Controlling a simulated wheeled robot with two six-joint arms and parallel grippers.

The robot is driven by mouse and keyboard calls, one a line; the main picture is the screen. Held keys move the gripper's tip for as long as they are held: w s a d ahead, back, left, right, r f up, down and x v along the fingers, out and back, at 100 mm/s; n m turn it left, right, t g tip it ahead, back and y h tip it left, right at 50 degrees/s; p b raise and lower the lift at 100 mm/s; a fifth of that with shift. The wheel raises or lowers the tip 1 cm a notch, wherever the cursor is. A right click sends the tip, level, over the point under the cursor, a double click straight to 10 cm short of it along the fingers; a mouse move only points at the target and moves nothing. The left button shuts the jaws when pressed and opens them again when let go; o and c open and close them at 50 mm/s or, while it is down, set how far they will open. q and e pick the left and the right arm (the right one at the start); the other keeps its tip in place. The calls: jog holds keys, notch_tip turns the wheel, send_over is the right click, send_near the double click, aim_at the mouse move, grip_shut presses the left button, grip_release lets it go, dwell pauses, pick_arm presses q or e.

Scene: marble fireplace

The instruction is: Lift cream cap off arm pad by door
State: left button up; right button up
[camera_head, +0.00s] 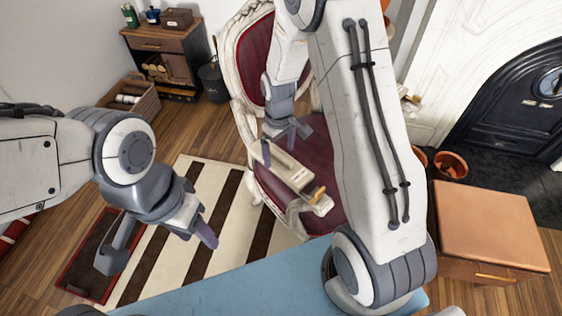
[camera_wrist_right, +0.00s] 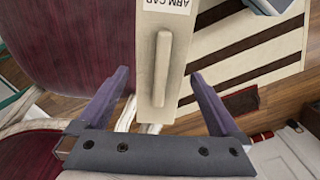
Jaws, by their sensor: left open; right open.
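The cream cap (camera_head: 287,167) is a long flat piece lying along the near arm of a white-framed chair with a dark red seat (camera_head: 318,158). In the right wrist view the cap (camera_wrist_right: 150,30) bears the label "ARM CAP" and a raised cream bar handle (camera_wrist_right: 162,68). My right gripper (camera_head: 285,143) is open over the cap. In the wrist view its fingers (camera_wrist_right: 160,103) stand on either side of the cap, with visible gaps and no grip. My left gripper (camera_head: 160,245) is open and empty above the striped rug. The arm pad under the cap is mostly hidden.
A tan knob (camera_head: 318,194) shows at the chair arm's front end. A blue surface (camera_head: 260,285) lies at the front. A brown-topped cabinet (camera_head: 487,225) stands right, before the black fireplace (camera_head: 525,105). The striped rug (camera_head: 180,215) leaves open floor at left.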

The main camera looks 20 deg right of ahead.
jog(key=shift+f, duration=0.95)
jog(key=shift+c, duration=0.3)
jog(key=c, duration=1.1)
jog(key=shift+r, duration=0.2)
